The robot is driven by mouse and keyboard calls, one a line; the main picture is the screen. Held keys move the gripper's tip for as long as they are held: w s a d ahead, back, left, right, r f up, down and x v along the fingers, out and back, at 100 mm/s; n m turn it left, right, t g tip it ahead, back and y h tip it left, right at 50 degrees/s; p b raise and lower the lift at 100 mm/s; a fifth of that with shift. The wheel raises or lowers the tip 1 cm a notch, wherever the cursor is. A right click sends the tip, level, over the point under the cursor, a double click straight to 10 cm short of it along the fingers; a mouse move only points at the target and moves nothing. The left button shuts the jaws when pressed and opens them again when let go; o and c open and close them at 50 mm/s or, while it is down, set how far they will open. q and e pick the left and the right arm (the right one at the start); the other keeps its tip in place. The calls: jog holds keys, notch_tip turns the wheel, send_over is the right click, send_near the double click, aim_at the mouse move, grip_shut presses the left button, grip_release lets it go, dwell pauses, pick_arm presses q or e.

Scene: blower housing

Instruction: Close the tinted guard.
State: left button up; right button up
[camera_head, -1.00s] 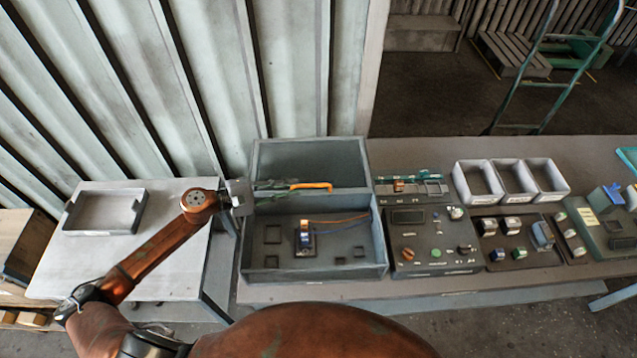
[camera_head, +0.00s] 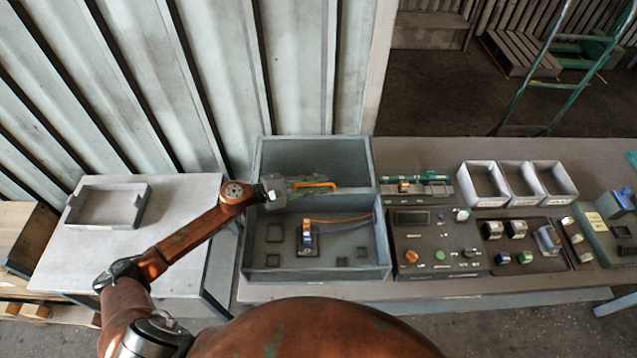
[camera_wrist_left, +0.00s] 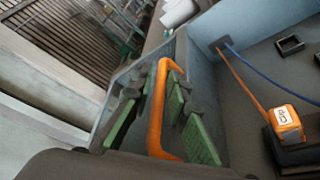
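The tinted guard (camera_head: 345,158) stands raised at the back of the open grey housing (camera_head: 352,277). Its orange handle (camera_head: 315,185) shows near the guard's lower part, and it also shows in the left wrist view (camera_wrist_left: 155,110). My left gripper (camera_head: 292,188) is at the handle's left end. In the left wrist view its green-padded fingers (camera_wrist_left: 158,115) are apart, with the handle between them; I see a gap on both sides. My right gripper is not in view.
Inside the housing are an orange-and-blue connector block (camera_head: 307,236) and wires. To the right stand a control panel (camera_head: 432,228) and white bins (camera_head: 484,184). A shallow tray (camera_head: 107,206) lies on the left table. A corrugated wall (camera_head: 215,80) rises close behind.

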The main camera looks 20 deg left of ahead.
pick_arm(q)
grip_shut()
dwell(0.6)
